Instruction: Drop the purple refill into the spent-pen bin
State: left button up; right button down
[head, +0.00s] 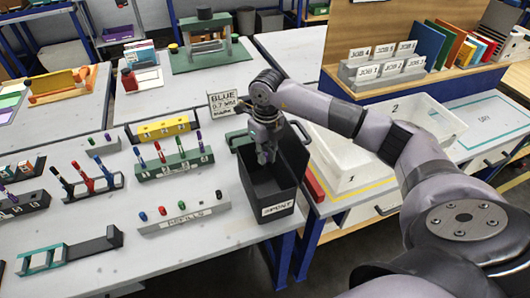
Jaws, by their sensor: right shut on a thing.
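The spent-pen bin (278,210) is a dark open box with a label reading SPENT, at the table's right edge. My right gripper (265,157) points down over the bin's opening, its fingertips about level with or inside the rim. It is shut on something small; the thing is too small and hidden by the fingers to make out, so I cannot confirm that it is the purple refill. The grey refills rack (185,222), labelled REFILLS, stands left of the bin with several small coloured caps. My left gripper is not in view.
A green pen rack (174,168) and a yellow block (163,129) stand left of the bin. A BLUE sign (223,101) stands behind it. White trays (345,160) lie to the right. The table's front right is clear.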

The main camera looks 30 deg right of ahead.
jog(key=c, duration=1.5)
grip_release()
jog(key=shift+c, duration=0.2)
notch_tip(320, 180, up, 12)
jog(key=shift+s, duration=0.15)
